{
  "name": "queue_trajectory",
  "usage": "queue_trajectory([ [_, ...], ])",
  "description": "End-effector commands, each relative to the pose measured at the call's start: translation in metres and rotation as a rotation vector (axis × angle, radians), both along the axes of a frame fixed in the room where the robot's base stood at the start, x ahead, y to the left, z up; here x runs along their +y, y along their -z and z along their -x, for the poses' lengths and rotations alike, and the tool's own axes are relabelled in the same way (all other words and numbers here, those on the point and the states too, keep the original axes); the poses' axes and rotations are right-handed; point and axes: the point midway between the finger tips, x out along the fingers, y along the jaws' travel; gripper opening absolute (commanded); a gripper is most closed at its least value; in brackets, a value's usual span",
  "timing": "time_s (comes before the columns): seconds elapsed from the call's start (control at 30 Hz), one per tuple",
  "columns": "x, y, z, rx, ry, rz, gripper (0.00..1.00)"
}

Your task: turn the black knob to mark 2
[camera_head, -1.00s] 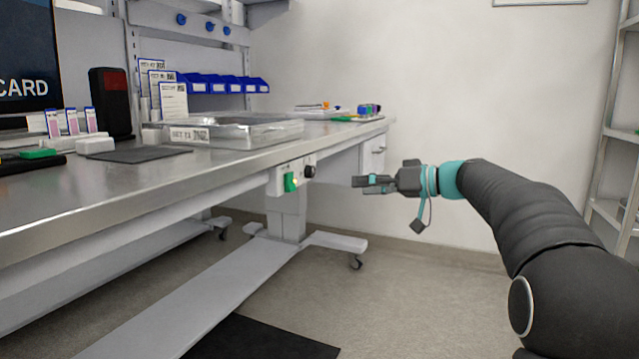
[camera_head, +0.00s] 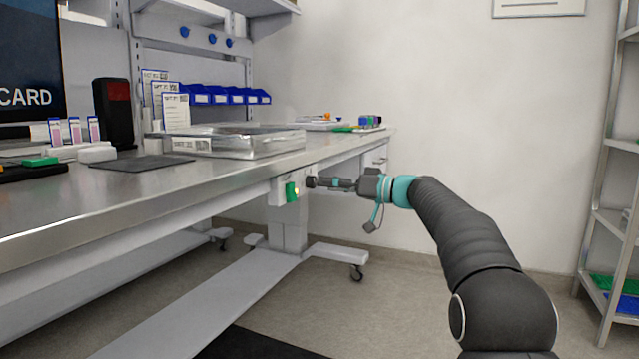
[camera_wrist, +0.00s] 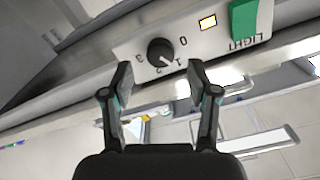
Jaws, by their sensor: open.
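The black knob (camera_wrist: 160,52) is on a pale control panel (camera_wrist: 110,57) under the front edge of the bench. The marks 0, 1, 2 and 3 are printed around it. A small pale line on the knob seems to point between 1 and 2; I cannot tell exactly. My gripper (camera_wrist: 160,78) is open and empty, its two fingers spread to either side of the knob's line, just short of it. In the head view my gripper (camera_head: 322,182) is close in front of the panel and mostly hides the knob.
A green switch (camera_wrist: 244,20) labelled LIGHT and a small lit lamp (camera_wrist: 208,23) are on the same panel beside the knob. The bench top (camera_head: 130,185) overhangs the panel. A shelf rack (camera_head: 610,180) stands at the far right.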

Motion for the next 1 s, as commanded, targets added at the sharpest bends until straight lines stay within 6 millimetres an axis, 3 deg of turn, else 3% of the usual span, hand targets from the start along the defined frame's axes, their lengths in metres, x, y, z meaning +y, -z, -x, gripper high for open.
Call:
queue_trajectory([
  [0.2, 0.025, 0.000, -0.008, -0.001, -0.002, 0.001, 0.60],
  [0.6, 0.031, 0.000, -0.011, 0.000, 0.000, 0.000, 0.60],
  [0.63, 0.031, 0.000, -0.011, 0.000, 0.000, 0.000, 0.57],
  [0.87, 0.031, 0.000, -0.011, 0.000, 0.000, 0.000, 0.00],
  [1.0, 0.031, 0.000, -0.011, 0.001, 0.000, 0.000, 0.00],
])
